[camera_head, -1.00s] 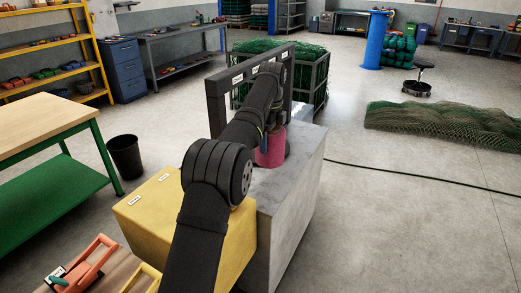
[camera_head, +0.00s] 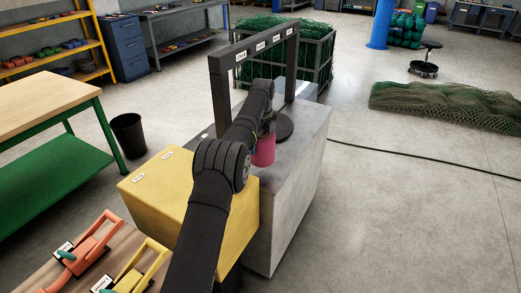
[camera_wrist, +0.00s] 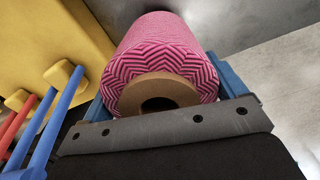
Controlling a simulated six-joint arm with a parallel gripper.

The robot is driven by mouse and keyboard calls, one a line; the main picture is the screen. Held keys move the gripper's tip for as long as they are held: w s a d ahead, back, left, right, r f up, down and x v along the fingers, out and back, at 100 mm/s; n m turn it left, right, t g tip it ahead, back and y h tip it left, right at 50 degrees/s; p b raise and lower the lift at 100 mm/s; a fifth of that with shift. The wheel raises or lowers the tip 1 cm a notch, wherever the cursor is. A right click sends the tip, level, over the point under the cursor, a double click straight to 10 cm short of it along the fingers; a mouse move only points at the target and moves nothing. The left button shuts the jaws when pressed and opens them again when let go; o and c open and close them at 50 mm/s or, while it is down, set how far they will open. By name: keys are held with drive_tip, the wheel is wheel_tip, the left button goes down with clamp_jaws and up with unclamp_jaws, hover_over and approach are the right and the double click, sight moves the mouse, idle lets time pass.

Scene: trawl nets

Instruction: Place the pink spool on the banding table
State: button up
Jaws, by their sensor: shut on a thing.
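The pink spool (camera_head: 263,151) is upright in my gripper, in front of and left of a round dark disc on the grey block (camera_head: 297,165). The disc (camera_head: 285,125) may be the banding table; no readable label shows which thing that is. In the wrist view the spool (camera_wrist: 160,50) has a zigzag pink pattern and a brown core with a dark hole. My gripper (camera_wrist: 168,78) is shut on it, with a blue finger on each side. In the head view my arm hides part of the spool's top. I cannot tell whether its base touches the block.
A dark frame (camera_head: 262,45) with white labels stands over the block's back. A yellow box (camera_head: 165,190) adjoins the block at left; blue rods (camera_wrist: 50,125) show near it in the wrist view. Orange and yellow handled tools (camera_head: 88,250) lie at lower left.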

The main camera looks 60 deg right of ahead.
drive_tip(key=shift+w+d+f, duration=0.1)
drive_tip(key=shift+w+f, duration=0.15)
drive_tip(key=shift+w, duration=0.2)
drive_tip(key=shift+f, duration=1.95)
drive_tip(key=shift+f, duration=0.1)
drive_tip(key=o, duration=1.1)
drive_tip(key=shift+f, duration=0.1)
drive_tip(key=shift+o, duration=0.2)
drive_tip(key=shift+r, duration=3.9)
